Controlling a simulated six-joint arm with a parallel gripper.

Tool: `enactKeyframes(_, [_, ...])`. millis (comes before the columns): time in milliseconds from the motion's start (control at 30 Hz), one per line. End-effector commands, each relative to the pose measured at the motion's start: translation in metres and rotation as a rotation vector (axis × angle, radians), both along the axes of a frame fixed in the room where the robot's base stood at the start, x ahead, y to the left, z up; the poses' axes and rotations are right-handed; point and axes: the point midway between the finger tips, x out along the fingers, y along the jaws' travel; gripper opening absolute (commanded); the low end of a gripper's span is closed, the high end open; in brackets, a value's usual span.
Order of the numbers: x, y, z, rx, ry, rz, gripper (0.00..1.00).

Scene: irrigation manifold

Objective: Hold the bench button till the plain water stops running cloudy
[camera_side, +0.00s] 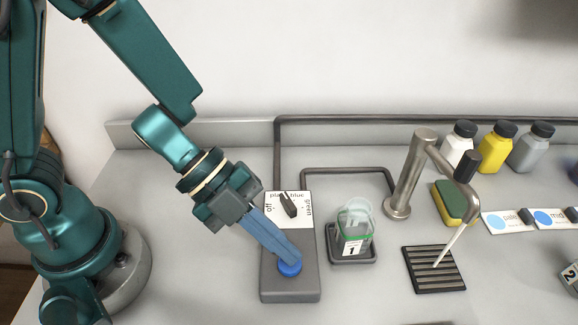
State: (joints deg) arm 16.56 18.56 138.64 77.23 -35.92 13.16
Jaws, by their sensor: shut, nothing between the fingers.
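My gripper (288,261) is shut with nothing between its fingers. Its fingertips rest on the blue bench button (290,269), at the near end of a grey control box (290,292). A black selector knob (288,205) sits on the box's white label, which reads off, plain, blue and green; part of the label is behind my fingers. A metal faucet (411,170) stands to the right, and a thin whitish stream of water (449,245) runs from its spout onto a black drain grate (435,283). I cannot tell clearly how cloudy the stream is.
A clear container marked 1 (354,238), with a green band, stands on a dark tray between box and grate. Bottles in white (457,147), yellow (496,148) and grey (533,150), a sponge (455,202) and cards (508,223) lie behind. A block marked 2 (570,277) is at the right edge.

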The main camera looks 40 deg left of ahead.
Motion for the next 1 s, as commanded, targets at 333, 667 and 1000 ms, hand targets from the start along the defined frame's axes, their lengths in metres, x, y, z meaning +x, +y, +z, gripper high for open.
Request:
enactKeyframes(333, [0.000, 0.000, 0.001, 0.001, 0.000, -0.001, 0.00])
enactKeyframes(667, [0.000, 0.000, 0.018, 0.000, -0.002, -0.003, 0.00])
enactKeyframes(1000, [0.000, 0.000, 0.019, 0.001, 0.000, 0.001, 0.00])
